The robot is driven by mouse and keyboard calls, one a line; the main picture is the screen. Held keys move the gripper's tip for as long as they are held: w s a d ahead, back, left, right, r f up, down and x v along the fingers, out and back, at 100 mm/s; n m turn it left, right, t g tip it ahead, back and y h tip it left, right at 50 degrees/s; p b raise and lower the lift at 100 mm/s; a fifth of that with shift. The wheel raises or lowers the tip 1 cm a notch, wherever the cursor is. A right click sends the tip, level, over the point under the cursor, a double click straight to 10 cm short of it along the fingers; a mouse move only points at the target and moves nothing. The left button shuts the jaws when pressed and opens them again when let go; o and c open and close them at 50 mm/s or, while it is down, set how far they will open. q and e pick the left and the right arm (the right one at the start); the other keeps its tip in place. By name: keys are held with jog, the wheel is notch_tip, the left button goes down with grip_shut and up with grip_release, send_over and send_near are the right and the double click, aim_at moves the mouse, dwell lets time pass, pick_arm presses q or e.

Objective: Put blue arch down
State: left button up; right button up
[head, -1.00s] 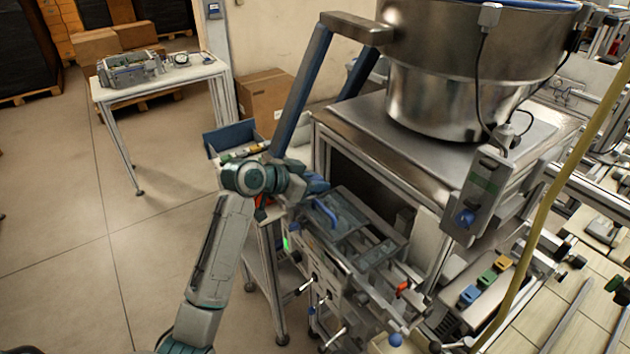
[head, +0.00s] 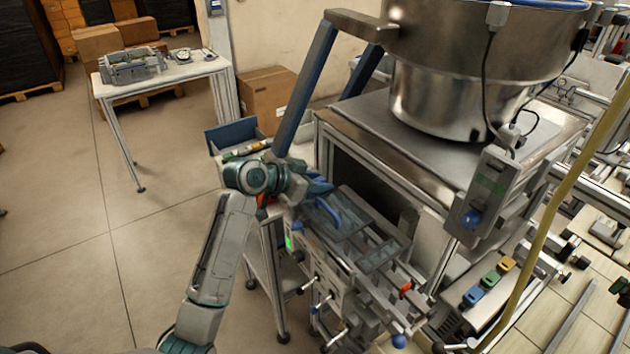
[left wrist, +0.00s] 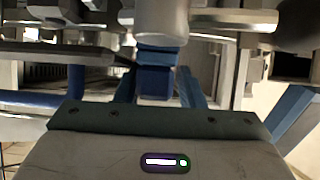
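The blue arch (head: 328,212) is a small curved handle shape at the clear cover on top of the machine's front unit. My left gripper (head: 318,187) is just above and behind it, pointing right, with dark blue parts at its tip. The gap between gripper and arch is too small to judge here. In the left wrist view, a blue block (left wrist: 155,82) shows in front of my gripper's palm, below a grey cylinder; I cannot tell whether it is the arch or part of the gripper. My right gripper is out of view.
A large metal bowl (head: 450,95) stands on a steel-topped frame (head: 365,125) behind. A blue slanted leg (head: 305,90) rises close to my left wrist. A blue bin (head: 232,135) stands to the left. The floor at left is open, with a small table (head: 165,75) farther back.

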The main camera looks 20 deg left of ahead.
pick_arm(q)
jog(key=s+r+p, duration=0.1)
jog(key=s+a+r+p, duration=0.2)
jog(key=r, duration=0.1)
jog(key=shift+s+a+r+p, duration=0.1)
jog(key=shift+p, duration=0.3)
jog(key=v, duration=0.7)
jog(key=shift+s+f, duration=0.2)
jog(key=shift+f, duration=0.05)
jog(key=shift+s+f, duration=0.1)
